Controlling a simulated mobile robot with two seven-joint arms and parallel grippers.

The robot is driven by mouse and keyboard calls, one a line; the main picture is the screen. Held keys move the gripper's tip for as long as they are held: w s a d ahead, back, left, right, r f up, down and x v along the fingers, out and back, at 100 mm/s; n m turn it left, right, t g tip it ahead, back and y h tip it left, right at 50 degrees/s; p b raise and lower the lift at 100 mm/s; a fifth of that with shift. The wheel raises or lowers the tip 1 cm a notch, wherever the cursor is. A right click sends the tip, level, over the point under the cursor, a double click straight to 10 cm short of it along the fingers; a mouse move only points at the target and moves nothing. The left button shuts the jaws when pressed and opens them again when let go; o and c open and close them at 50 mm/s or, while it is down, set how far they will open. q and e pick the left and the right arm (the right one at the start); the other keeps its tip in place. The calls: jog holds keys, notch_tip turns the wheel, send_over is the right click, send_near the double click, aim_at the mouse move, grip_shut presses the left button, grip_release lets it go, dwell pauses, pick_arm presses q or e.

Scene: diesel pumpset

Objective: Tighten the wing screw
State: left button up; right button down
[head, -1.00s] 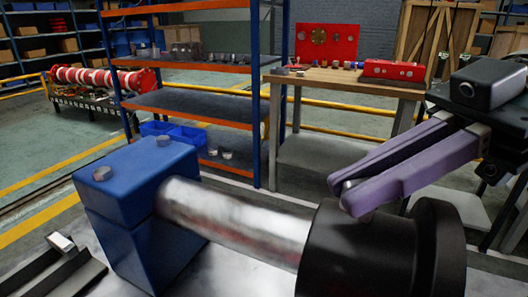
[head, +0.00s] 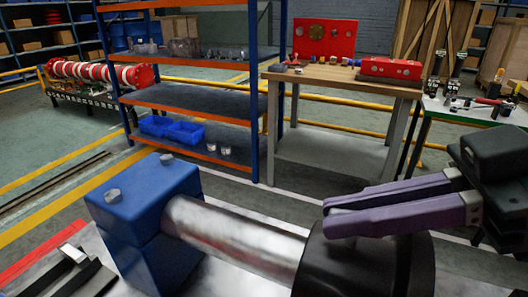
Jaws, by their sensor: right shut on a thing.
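My right gripper (head: 328,214) comes in from the right with two purple fingers, nearly level, at the top of a black round housing (head: 345,265). The fingers are close together, shut on a small part at the top of the housing, which I take to be the wing screw. The screw is hidden by the fingers, so how far it is turned does not show. A bare metal shaft (head: 235,235) runs from the housing to a blue bearing block (head: 150,205) with bolt heads on top. My left gripper is not in view.
A shelf rack (head: 190,100) with blue bins (head: 185,132) stands behind. A workbench (head: 345,77) with a red panel (head: 324,40) and red box (head: 391,70) is at the back. A tool table (head: 470,110) stands at right. Open floor lies between.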

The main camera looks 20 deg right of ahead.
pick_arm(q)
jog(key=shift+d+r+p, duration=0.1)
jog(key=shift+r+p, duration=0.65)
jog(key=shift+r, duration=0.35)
pick_arm(e)
jog(key=shift+r+m+t+h, duration=0.1)
jog(key=shift+m+t+h, duration=0.8)
jog(key=shift+m+t, duration=0.15)
jog(key=shift+m, duration=0.25)
jog(key=c, duration=0.9)
grip_release()
jog(key=shift+s+d, duration=0.2)
jog(key=shift+s, duration=0.05)
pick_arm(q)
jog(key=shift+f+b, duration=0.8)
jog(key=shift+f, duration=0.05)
pick_arm(e)
jog(key=shift+v, duration=4.65)
